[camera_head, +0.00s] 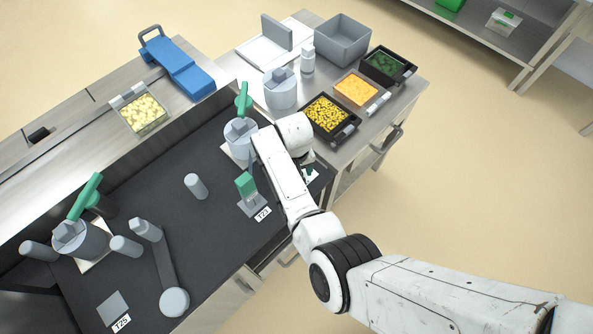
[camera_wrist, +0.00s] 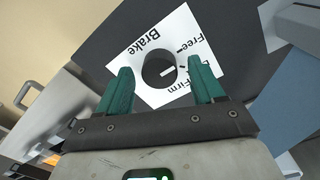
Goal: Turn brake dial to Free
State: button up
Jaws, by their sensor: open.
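The brake dial (camera_wrist: 158,70) is a dark round knob on a white label (camera_wrist: 144,47) in the wrist view. The label reads Brake on the left, Free at the upper right and Firm at the lower right; part of the lettering between is hidden by a finger. A short pale mark shows on the dial's right side; I cannot tell which word it points at. My gripper (camera_wrist: 160,78) is open, its two green fingers left and right of the dial. In the head view my arm hides the dial.
A grey cylinder station (camera_head: 240,139) is close behind. Trays of food, such as the yellow-filled black tray (camera_head: 327,118), stand on the steel table right of it. The dark surface between the cylinders has open room.

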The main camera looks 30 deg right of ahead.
notch_tip(320, 180, up, 11)
jog(key=shift+a, duration=0.15)
dwell(0.5)
jog(key=shift+f, duration=0.1)
dwell(0.3)
jog(key=s+d+f+h, duration=0.2)
jog(key=s+d, duration=1)
jog(key=s+a+r+y, duration=0.1)
jog(key=s+a, duration=0.1)
jog(key=s, duration=0.6)
jog(key=s+a+r+t+y+b, duration=0.1)
jog(key=s, duration=0.8)
jog(key=shift+s+a+n, duration=0.3)
jog(key=shift+a+n, duration=0.1)
jog(key=shift+r, duration=0.1)
